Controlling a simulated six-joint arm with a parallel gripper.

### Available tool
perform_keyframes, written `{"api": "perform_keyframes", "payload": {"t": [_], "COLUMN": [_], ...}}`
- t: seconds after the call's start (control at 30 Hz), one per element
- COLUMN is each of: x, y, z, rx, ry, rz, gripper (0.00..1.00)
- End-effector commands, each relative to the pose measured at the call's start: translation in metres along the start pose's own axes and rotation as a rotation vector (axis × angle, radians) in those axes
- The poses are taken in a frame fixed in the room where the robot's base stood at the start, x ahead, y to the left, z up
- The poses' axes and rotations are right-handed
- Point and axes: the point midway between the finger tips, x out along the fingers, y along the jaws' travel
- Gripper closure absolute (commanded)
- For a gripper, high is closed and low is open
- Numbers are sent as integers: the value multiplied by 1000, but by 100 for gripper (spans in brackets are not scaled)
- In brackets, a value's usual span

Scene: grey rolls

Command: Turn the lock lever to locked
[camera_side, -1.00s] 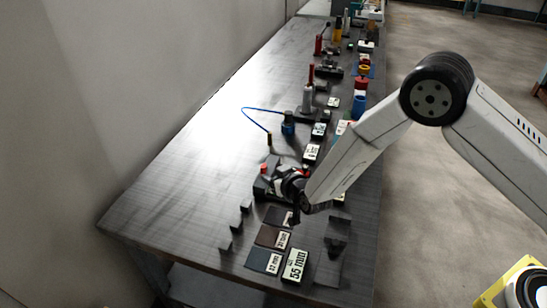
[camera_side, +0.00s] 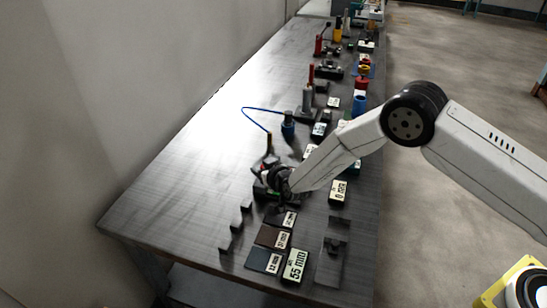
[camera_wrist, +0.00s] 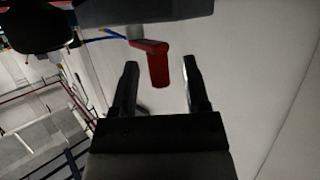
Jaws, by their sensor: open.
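The red lever handle (camera_wrist: 156,64) shows in the wrist view, hanging from a dark grey block (camera_wrist: 145,12) at the top of the picture. My gripper (camera_wrist: 160,66) is open, with one finger on each side of the red handle. Gaps show on both sides, with the wider gap on the right; no contact is visible. In the side view my gripper (camera_side: 272,178) is low over the dark lock base (camera_side: 262,192) near the front of the bench.
Label plates (camera_side: 295,265) and small dark blocks (camera_side: 225,245) lie in front. More fixtures line the bench behind. The bench's left side (camera_side: 180,180) is clear.

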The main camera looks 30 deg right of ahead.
Motion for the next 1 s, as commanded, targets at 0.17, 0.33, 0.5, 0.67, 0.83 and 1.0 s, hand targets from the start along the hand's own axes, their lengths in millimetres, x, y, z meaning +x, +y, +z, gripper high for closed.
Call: {"api": "perform_keyframes", "payload": {"t": [0.17, 0.33, 0.5, 0.67, 0.83, 1.0], "x": [4, 4, 4, 4, 4, 4], "y": [0, 0, 0, 0, 0, -1], "z": [0, 0, 0, 0, 0, -1], "rx": [0, 0, 0, 0, 1, 10], "ry": [0, 0, 0, 0, 1, 3], "rz": [1, 0, 0, 0, 2, 24], "gripper": [40, 40, 69, 100, 100, 100]}}
